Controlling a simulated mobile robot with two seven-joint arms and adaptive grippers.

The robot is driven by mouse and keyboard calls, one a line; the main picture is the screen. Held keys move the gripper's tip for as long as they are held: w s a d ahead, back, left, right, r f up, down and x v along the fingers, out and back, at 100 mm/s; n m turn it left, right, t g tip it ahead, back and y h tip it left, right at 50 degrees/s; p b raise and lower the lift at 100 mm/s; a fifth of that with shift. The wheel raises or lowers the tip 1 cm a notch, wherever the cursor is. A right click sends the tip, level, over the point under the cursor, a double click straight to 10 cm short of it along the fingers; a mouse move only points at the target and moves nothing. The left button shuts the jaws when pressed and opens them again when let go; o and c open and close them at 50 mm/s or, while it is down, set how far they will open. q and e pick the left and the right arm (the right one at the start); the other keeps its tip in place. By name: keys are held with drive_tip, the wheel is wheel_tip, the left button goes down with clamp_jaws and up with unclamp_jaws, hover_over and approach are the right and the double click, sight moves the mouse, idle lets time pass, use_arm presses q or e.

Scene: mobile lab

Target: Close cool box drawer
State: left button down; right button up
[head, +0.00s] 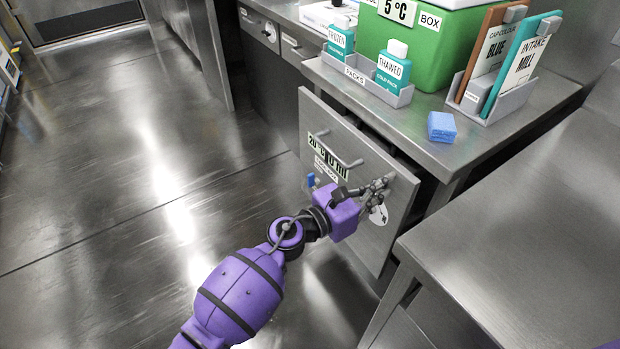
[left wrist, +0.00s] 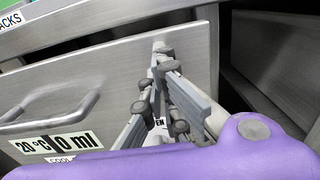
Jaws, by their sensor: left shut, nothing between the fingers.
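The drawer (head: 350,145) is a grey metal front under the bench, standing out from the bench so that a dark gap shows behind it. It has a bar handle and a label reading "20 °C" and "ml". In the left wrist view the drawer front (left wrist: 115,65) fills the left and middle, with the handle (left wrist: 55,105) at the left. My left gripper (head: 383,184) is shut and empty, close in front of the drawer's right part. It also shows in the left wrist view (left wrist: 158,62). I cannot tell whether it touches. My right gripper is not in view.
A green box (head: 430,42) stands on the bench, with teal cold packs (head: 392,68) in a grey rack before it. A blue sponge-like block (head: 441,126) lies near the bench edge. Another metal counter (head: 520,230) is at the right. The floor at left is clear.

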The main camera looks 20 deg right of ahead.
use_arm(q)
drive_tip(key=b+x, duration=0.3)
drive_tip(key=x, duration=0.6)
drive_tip(key=shift+r, duration=0.1)
drive_tip(key=shift+a, duration=0.1)
